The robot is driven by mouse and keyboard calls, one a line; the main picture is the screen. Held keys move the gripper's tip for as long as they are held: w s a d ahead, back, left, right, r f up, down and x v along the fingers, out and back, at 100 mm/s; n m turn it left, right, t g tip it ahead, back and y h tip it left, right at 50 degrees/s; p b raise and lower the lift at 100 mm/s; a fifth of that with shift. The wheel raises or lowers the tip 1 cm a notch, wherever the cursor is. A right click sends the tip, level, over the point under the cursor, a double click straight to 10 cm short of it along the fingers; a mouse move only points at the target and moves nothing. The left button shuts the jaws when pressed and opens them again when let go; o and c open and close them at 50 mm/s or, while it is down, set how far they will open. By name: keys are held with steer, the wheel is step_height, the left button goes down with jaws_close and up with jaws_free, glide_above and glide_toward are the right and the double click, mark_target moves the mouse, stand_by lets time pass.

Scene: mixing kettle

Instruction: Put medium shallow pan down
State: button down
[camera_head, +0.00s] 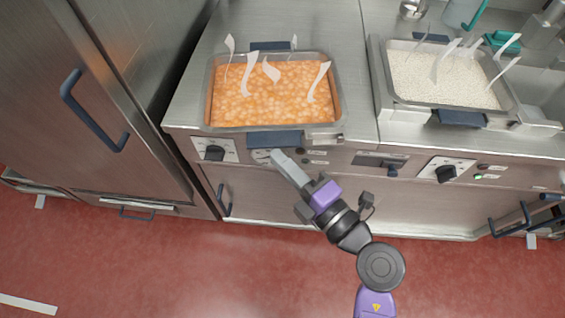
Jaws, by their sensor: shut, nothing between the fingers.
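A shallow metal pan (327,132) full of orange food sits on the steel counter at the left, with dark blue handles at its front (275,139) and back and white steam shapes above it. A second metal pan (383,72) with white, rice-like food stands to the right, also with dark blue handles. I cannot tell which one is the medium shallow pan. My gripper (280,157) is shut and empty, just below and in front of the left pan's front handle. Whether it touches the handle is not clear from this angle.
The steel counter (355,120) has a front panel with black knobs (214,153) near my gripper. A tall steel cabinet (75,60) with a blue handle stands at the left. A small metal pot (413,10) is at the back right. The red floor (190,265) in front is clear.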

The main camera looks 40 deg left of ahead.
mark_target(293, 127)
steer(key=w+a, duration=0.1)
steer(key=w, duration=0.2)
steer(key=w+a+p, duration=0.1)
steer(key=w+a, duration=0.1)
steer(key=w, duration=0.1)
steer(key=w+a+p, duration=0.1)
steer(key=w+a, duration=0.1)
steer(key=w, duration=0.1)
steer(key=shift+a, duration=0.2)
steer(key=shift+s+p, duration=0.15)
steer(key=shift+p, duration=0.25)
